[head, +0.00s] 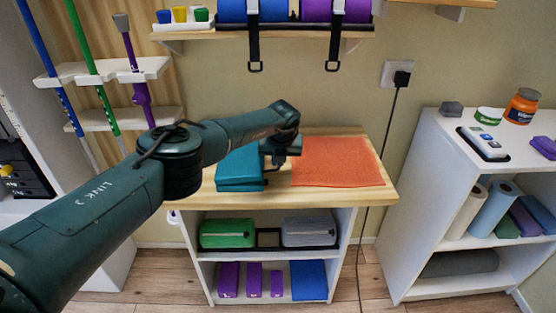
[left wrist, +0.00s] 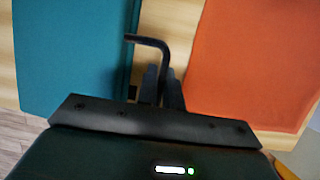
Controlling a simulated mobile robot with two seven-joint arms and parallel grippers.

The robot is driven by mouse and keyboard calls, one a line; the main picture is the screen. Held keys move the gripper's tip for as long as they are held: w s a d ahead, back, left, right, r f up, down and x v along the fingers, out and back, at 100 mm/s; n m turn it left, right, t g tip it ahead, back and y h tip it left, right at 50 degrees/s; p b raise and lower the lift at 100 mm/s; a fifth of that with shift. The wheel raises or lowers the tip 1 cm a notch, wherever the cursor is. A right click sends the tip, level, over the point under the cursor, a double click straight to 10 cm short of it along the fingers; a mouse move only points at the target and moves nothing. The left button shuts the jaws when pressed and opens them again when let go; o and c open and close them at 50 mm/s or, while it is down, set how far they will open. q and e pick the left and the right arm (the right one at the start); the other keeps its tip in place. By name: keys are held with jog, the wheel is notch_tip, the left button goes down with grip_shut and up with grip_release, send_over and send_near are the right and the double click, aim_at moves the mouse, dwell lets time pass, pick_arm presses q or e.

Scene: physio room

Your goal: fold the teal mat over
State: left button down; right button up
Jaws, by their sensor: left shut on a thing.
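The teal mat (head: 240,168) lies on the left part of the wooden bench top, with layered front edges. It fills the left of the left wrist view (left wrist: 70,55). My left gripper (head: 277,157) is over the mat's right edge, pointing down. In the left wrist view its fingers (left wrist: 162,82) are shut on a thin black bent handle (left wrist: 150,41) beside that edge. How the handle joins the mat is partly hidden by the gripper. My left arm crosses in front from the left. My right gripper is not in view.
An orange mat (head: 338,163) lies flat just right of the gripper. A wall shelf (head: 265,32) with hanging black straps is above. A white shelf unit (head: 430,150) stands right; a rack (head: 110,70) of coloured bars stands left. Bare wood shows along the bench's front.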

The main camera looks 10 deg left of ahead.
pick_arm(q)
jog(key=shift+a, duration=0.1)
jog(key=c, duration=1.8)
grip_release()
jog(key=shift+s+r+p, duration=0.15)
jog(key=shift+r+p, duration=0.2)
jog(key=shift+r, duration=0.2)
jog(key=shift+s+p+v, duration=0.2)
jog(key=shift+p+v, duration=0.35)
jog(key=shift+v, duration=5.45)
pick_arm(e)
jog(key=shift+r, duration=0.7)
